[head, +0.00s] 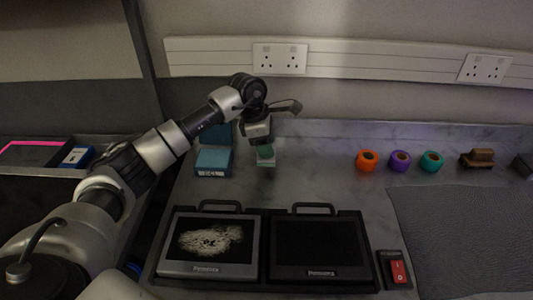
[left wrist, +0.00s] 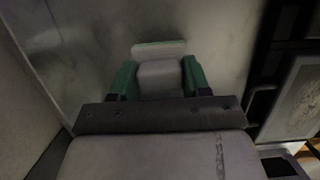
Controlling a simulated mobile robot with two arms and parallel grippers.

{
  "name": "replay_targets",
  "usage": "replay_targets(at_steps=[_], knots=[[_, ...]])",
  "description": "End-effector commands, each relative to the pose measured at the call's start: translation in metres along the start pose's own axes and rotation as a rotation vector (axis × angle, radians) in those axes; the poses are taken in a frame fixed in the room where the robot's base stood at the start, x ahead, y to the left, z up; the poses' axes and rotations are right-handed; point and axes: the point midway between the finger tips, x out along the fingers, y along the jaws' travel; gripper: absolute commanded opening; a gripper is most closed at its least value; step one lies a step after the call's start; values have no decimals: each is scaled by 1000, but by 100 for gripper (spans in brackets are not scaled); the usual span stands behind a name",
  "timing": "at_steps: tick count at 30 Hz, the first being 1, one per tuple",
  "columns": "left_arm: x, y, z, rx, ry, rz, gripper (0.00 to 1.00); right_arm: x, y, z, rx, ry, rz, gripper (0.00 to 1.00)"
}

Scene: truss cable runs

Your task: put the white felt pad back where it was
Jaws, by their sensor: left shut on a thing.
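My left gripper (head: 265,152) is over the back of the marble counter, to the right of the open blue box (head: 213,160). In the left wrist view its green fingers (left wrist: 160,80) are shut on the sides of a pale grey-white block with a flat plate at its far end, which looks like the white felt pad (left wrist: 158,50). In the head view only a small pale green-white part of it shows below the fingers. It seems held just above the counter; contact is hard to tell. My right gripper is not in view.
Orange (head: 367,161), purple (head: 400,161) and teal (head: 432,161) rings, a brown block (head: 477,158), red switch (head: 398,272) and grey mat (head: 465,235) lie right.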

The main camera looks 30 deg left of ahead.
Motion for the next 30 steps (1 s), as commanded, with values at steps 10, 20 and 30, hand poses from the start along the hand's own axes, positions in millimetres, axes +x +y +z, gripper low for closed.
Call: replay_targets(at_steps=[10, 20, 30], knots=[[38, 0, -10, 0, 0, -1, 25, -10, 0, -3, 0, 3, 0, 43], [42, 0, -12, 1, 0, 1, 25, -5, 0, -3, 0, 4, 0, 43], [41, 0, -11, 1, 0, 0, 73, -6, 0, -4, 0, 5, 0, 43]])
